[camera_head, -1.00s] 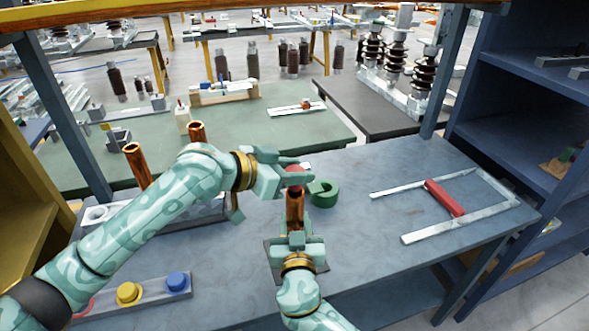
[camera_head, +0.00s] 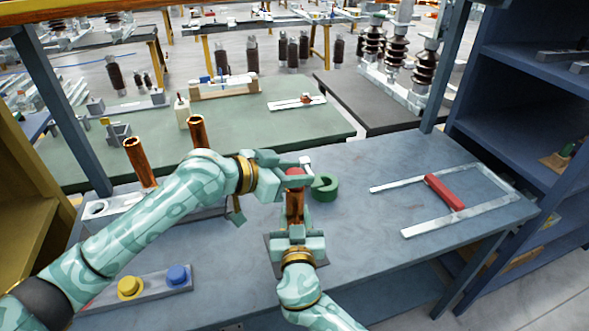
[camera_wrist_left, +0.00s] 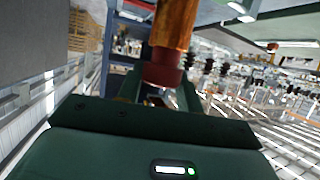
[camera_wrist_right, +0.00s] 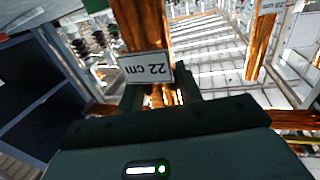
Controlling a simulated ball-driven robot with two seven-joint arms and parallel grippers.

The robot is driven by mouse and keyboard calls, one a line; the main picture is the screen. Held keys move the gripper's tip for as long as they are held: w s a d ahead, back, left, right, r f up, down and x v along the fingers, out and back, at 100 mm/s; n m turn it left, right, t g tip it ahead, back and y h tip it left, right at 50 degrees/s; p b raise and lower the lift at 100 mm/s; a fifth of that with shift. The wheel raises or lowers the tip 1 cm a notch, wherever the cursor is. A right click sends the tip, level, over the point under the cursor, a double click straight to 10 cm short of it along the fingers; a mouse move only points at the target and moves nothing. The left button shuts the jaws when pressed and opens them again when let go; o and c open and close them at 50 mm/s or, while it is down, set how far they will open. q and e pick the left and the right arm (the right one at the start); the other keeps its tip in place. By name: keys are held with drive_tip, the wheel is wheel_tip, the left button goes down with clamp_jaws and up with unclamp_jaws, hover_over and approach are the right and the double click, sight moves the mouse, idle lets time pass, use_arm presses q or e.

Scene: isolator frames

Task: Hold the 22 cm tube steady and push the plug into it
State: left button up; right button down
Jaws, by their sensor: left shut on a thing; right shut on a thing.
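The 22 cm tube (camera_head: 294,206) is copper-brown and stands upright on the bench. It shows large in the right wrist view (camera_wrist_right: 138,25), with a white "22 cm" label (camera_wrist_right: 146,68). My right gripper (camera_head: 297,238) is shut on its lower part. The red plug (camera_head: 294,181) is at the tube's top end. My left gripper (camera_head: 290,172) is shut on the plug from the left. The left wrist view shows the red plug (camera_wrist_left: 162,75) between the fingers, against the copper tube (camera_wrist_left: 176,25). How deep the plug sits is hidden.
A green ring (camera_head: 324,187) lies just right of the tube. Two more copper tubes (camera_head: 140,162) stand in a grey rack at the left. A strip with yellow and blue plugs (camera_head: 178,277) lies front left. A metal frame with a red bar (camera_head: 443,192) lies at the right.

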use_arm(q)
drive_tip(key=shift+f, duration=0.8)
drive_tip(key=o, duration=1)
drive_tip(key=shift+o, duration=0.2)
drive_tip(key=v, duration=1.2)
use_arm(e)
drive_tip(key=c, duration=0.9)
unclamp_jaws()
